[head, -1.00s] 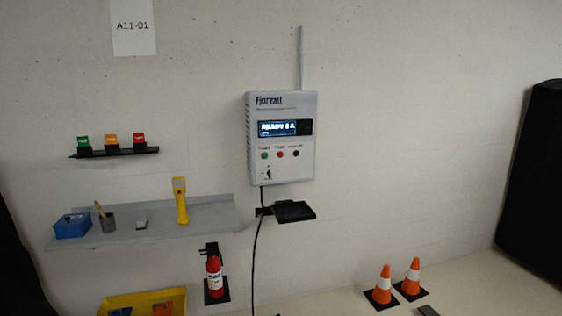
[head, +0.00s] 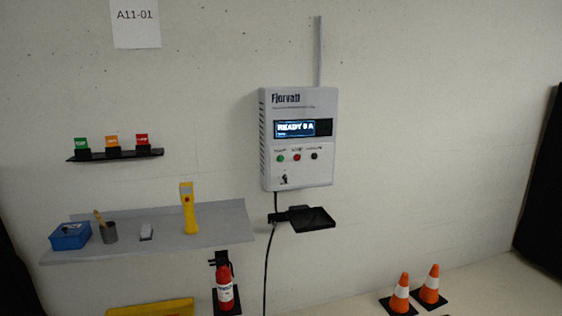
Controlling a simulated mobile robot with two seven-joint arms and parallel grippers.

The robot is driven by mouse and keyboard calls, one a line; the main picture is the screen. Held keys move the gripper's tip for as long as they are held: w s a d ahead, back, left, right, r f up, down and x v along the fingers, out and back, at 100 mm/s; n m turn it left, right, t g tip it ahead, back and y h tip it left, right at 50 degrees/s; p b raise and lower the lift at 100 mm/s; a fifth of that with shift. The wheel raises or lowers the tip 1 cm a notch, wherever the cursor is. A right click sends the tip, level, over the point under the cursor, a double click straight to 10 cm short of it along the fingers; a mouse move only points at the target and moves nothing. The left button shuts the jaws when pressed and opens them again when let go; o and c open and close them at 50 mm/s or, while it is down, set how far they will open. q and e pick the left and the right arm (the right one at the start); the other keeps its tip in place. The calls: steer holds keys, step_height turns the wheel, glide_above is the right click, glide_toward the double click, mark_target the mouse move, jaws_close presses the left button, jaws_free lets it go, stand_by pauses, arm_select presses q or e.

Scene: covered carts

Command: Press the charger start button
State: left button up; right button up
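The charger (head: 300,138) is a white wall box marked Fjorvatt, right of the picture's middle. Its lit display (head: 296,128) reads READY and what looks like 0 A. Below the display sit a green button (head: 280,158), a red button (head: 297,157) and a black button (head: 314,156). The small labels above them are too blurred to read surely; the green one is probably start. Neither of my grippers shows in the head view.
A black bracket tray (head: 312,218) juts out below the charger, beside a hanging cable (head: 267,262). A grey shelf (head: 165,233) holds a yellow torch-like tool (head: 188,208). A fire extinguisher (head: 225,288) and two cones (head: 400,295) stand lower. The wall right of the charger is clear.

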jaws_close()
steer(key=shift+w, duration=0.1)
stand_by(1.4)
